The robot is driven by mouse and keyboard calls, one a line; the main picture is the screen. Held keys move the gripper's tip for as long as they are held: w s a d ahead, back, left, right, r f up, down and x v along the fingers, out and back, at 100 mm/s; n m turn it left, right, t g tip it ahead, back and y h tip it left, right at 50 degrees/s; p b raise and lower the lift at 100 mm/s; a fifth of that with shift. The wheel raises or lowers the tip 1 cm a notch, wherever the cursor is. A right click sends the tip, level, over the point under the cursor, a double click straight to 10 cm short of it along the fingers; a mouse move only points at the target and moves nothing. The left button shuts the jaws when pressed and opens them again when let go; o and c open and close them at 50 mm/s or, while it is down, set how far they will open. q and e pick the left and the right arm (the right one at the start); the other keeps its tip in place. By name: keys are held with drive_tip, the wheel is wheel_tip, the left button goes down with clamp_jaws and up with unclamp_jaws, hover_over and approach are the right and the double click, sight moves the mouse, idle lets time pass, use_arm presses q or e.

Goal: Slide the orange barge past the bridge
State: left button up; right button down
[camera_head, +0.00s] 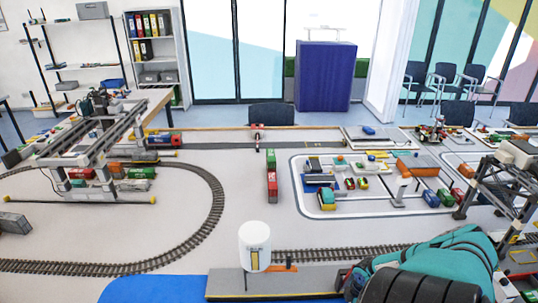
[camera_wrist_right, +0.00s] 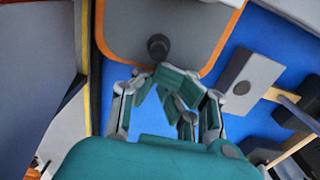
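The barge (camera_wrist_right: 170,18) shows in the right wrist view as a grey deck with a rounded orange rim. A dark round knob (camera_wrist_right: 158,47) stands near its close end. My right gripper (camera_wrist_right: 167,80) is just short of the knob, with its teal and grey fingers bent inward. Their tips look close together, and blue water shows between the fingers. I cannot tell whether they touch the knob or each other. In the head view my right arm (camera_head: 440,265) covers the lower right, and the barge is not recognisable there. The bridge cannot be identified with certainty. My left gripper is not in view.
A grey quay (camera_head: 290,281) with a yellow edge borders the blue water (camera_head: 150,288). A white cylinder (camera_head: 254,246) stands on it beside an orange bar (camera_head: 283,268). A grey block (camera_wrist_right: 248,80) sits right of my gripper. Gantry cranes (camera_head: 85,150) stand on both sides.

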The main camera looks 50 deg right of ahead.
drive_tip(key=shift+s+d+r+b, duration=0.1)
drive_tip(key=shift+s+d+b, duration=0.5)
drive_tip(key=shift+s+d, duration=1.45)
drive_tip(key=shift+s+d+f, duration=0.2)
drive_tip(key=shift+s+d, duration=0.4)
drive_tip(key=shift+d, duration=0.15)
drive_tip(key=shift+w+a+r+p, duration=0.2)
drive_tip(key=shift+w+a+p, duration=0.1)
drive_tip(key=shift+w+a, duration=0.2)
wheel_tip(320, 180, up, 3)
drive_tip(key=p, duration=0.3)
drive_tip(key=shift+w+a+r, duration=0.1)
drive_tip(key=shift+w+r, duration=0.05)
drive_tip(key=shift+r, duration=0.3)
drive_tip(key=r, duration=0.5)
drive_tip(key=shift+s, duration=0.2)
drive_tip(key=shift+w+r, duration=0.3)
drive_tip(key=shift+r, duration=0.3)
drive_tip(key=shift+s, duration=0.2)
